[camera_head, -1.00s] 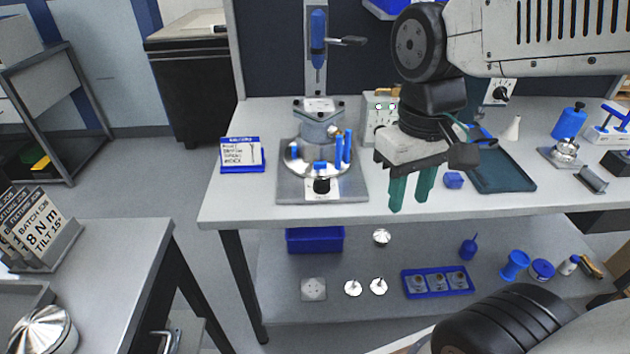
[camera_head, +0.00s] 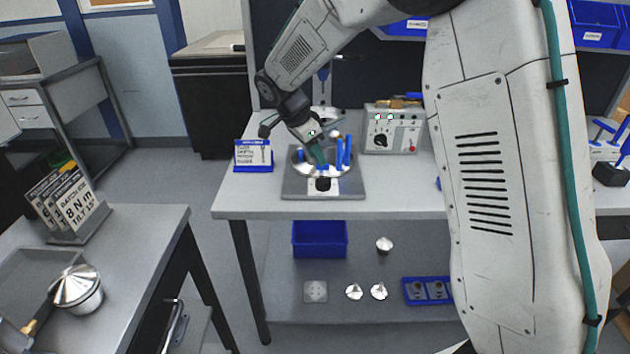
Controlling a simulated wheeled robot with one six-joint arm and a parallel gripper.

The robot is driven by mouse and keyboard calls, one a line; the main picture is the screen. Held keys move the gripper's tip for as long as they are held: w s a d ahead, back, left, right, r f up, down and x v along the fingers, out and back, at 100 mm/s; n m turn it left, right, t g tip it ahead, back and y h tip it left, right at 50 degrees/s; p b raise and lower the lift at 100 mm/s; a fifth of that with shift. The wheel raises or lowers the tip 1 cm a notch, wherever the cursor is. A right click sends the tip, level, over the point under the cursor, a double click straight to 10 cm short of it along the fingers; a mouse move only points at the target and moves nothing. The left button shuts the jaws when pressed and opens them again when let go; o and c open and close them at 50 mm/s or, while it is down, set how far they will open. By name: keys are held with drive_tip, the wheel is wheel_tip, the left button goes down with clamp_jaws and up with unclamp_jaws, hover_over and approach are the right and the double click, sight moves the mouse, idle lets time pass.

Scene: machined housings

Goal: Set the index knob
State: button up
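A black knob (camera_head: 323,184) sits on a white label plate at the front of the fixture's grey base plate (camera_head: 350,187). Above it is the round metal table of the fixture (camera_head: 301,167) with blue pins (camera_head: 340,153) standing on it. Another black knob (camera_head: 380,140) is on the face of the grey control box (camera_head: 405,140) to the right. My gripper (camera_head: 319,163) reaches down over the round table, behind the front knob. Its green fingers overlap in this view, so their opening is hidden. I cannot tell whether they touch anything.
A blue-edged card stand (camera_head: 254,155) stands left of the fixture. The bench top (camera_head: 400,198) in front of the control box is clear. My arm covers the right part of the bench. The lower shelf holds a blue bin (camera_head: 319,239) and small metal parts.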

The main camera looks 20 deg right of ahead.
sight(318, 179)
drive_tip(key=shift+m, duration=0.6)
drive_tip(key=x, duration=0.2)
drive_tip(key=a+x, duration=0.1)
drive_tip(key=x, duration=0.4)
drive_tip(key=shift+a+f, duration=0.25)
drive_tip(key=shift+f, duration=0.3)
clamp_jaws()
drive_tip(key=shift+a+r, duration=0.1)
